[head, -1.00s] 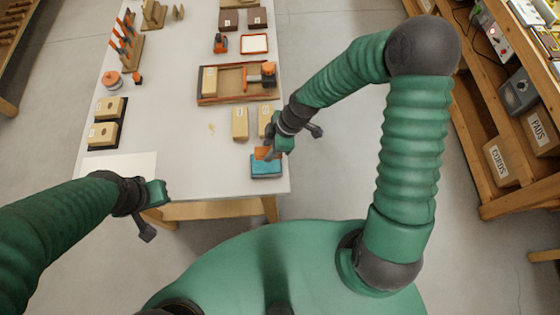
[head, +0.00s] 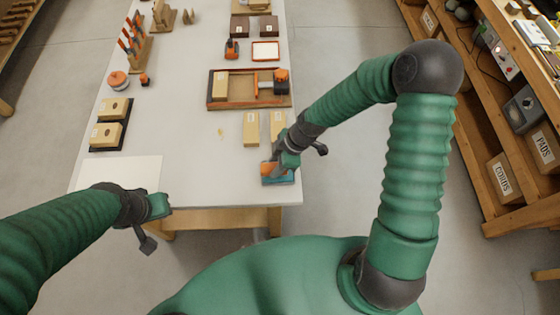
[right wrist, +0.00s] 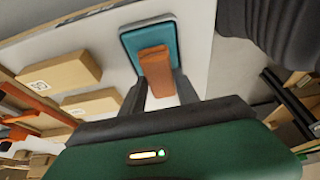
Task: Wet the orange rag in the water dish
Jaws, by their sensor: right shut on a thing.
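My right gripper (right wrist: 158,92) is shut on the orange rag (right wrist: 155,66), a folded block between its two fingers in the right wrist view. The blue water dish (head: 284,180) lies at the table's near right corner. It also shows in the right wrist view (right wrist: 134,43), behind the rag, which overlaps it. The right gripper (head: 270,165) is at the dish, low over it, and its hand covers part of the dish and most of the rag. I cannot tell whether the rag touches the dish's inside. My left gripper (head: 152,225) hangs off the table's front edge; its jaw state is unclear.
Two tan blocks (head: 251,129) lie just behind the dish. A wooden tray (head: 232,102) with an orange-handled tool stands farther back. A white sheet (head: 125,172) lies at the near left. The table's middle is mostly clear. Shelving stands at right.

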